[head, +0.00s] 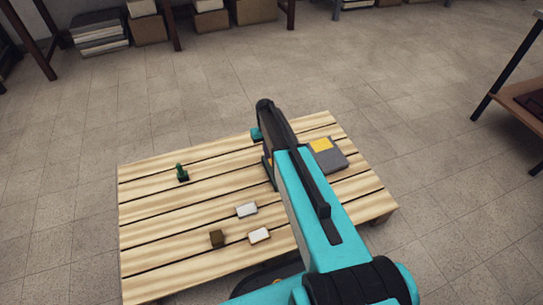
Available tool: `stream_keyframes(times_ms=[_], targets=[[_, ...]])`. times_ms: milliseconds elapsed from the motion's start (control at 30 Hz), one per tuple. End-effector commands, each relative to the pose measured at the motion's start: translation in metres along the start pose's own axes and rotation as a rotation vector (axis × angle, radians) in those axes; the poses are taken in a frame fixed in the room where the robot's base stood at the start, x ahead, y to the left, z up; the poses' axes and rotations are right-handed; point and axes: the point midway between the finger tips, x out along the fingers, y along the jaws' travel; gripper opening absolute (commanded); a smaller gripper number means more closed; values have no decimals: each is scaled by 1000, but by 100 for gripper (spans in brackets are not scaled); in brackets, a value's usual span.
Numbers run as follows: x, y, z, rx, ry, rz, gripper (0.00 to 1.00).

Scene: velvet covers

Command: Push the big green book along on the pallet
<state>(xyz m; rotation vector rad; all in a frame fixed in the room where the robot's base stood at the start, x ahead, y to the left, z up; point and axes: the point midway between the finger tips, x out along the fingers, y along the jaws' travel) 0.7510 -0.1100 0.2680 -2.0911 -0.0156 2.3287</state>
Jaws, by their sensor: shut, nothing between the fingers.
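I cannot make out a big green book for sure. A flat grey book-like slab with a yellow patch (330,158) lies on the right part of the wooden pallet (150,208), just right of my arm. A small dark green object (182,173) stands on the left part of the pallet. My arm reaches over the pallet and bends down near its far edge. My gripper's fingers are hidden behind my arm. A dark and bluish bit shows at the arm's left edge, and I cannot tell what it is.
Two white blocks, one farther (246,209) and one nearer (259,235), lie near the pallet's middle front. The pallet's left side is mostly bare. A table (520,95) stands at right; boxes (150,28) line the back.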

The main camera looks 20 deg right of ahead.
Motion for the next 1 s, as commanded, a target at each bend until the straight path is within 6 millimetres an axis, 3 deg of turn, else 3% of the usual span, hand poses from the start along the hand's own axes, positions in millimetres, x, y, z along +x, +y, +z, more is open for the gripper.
stream_keyframes(times_ms=[33, 200, 400, 600, 1000], targets=[[6, 8, -21, 1, 15, 2, 0], [-6, 28, -67, 1, 57, 7, 0], [-22, 48, -104, 2, 92, 12, 0], [-32, 55, -116, 1, 107, 15, 0], [-33, 56, -116, 2, 107, 15, 0]])
